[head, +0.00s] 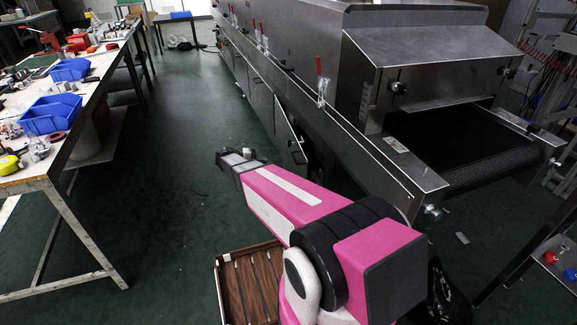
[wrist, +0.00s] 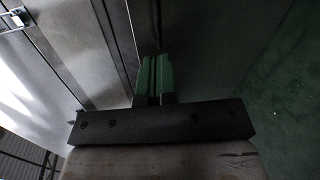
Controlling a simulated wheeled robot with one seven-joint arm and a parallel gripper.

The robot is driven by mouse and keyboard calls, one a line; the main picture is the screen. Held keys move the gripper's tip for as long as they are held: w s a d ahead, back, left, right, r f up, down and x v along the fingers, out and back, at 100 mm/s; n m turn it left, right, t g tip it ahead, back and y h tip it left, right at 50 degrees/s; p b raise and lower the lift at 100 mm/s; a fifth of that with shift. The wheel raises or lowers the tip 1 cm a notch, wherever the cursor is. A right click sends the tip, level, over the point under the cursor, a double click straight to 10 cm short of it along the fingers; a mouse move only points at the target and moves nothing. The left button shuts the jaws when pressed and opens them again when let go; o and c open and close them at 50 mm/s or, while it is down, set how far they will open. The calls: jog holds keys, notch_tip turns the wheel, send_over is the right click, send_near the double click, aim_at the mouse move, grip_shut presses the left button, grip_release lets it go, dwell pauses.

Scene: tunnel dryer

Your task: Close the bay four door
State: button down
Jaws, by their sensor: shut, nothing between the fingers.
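The dryer's side has a row of low metal doors. One door (head: 287,135) near the close end stands ajar, with a dark opening beside it and a small handle on its face; no bay number is readable. My gripper (head: 228,158) is at the far end of my pink arm, left of this door and apart from it in the head view. In the wrist view my gripper (wrist: 153,78) has its greenish fingers together and empty, in front of grey metal panels (wrist: 205,50). I cannot tell whether the fingertips touch a panel.
The tunnel dryer (head: 300,45) runs along the right, with a conveyor belt (head: 455,155) at its near end. A workbench (head: 45,165) with blue bins stands on the left. A slatted wooden crate (head: 222,290) sits low in front.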

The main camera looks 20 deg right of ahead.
jog(key=s+d+f+m, duration=0.1)
jog(key=d+f, duration=0.2)
jog(key=d, duration=1)
jog(key=shift+m, duration=0.3)
jog(key=shift+s, duration=0.1)
